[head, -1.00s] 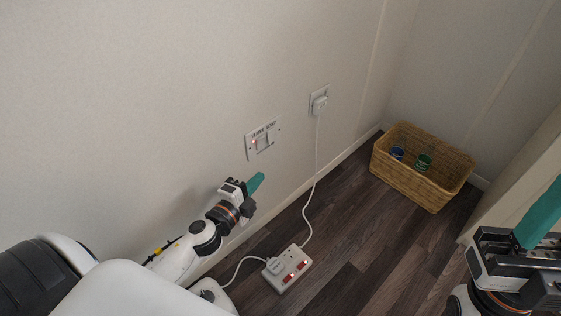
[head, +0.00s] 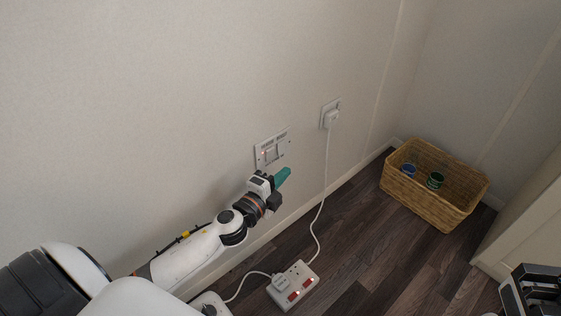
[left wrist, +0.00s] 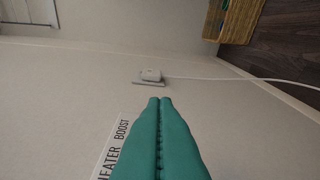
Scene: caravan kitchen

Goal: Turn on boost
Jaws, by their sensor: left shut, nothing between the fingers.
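A white double switch panel (head: 272,149) is on the wall in the head view. A small red light shows on its left switch, and its right switch (head: 281,148) looks unlit. In the left wrist view its printed label (left wrist: 113,148) reads HEATER and BOOST; my fingers hide the switches there. My left gripper (head: 287,173) has teal fingers, shut and empty, just below and to the right of the panel. Its closed tips (left wrist: 160,100) also show in the left wrist view. I cannot tell whether they touch the wall. My right gripper (head: 535,285) shows only its body at the lower right edge.
A white plug sits in a wall socket (head: 332,113) right of the panel, with its cable (head: 325,185) hanging down. A power strip (head: 294,286) lies on the dark floor. A wicker basket (head: 434,187) with cups stands in the corner.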

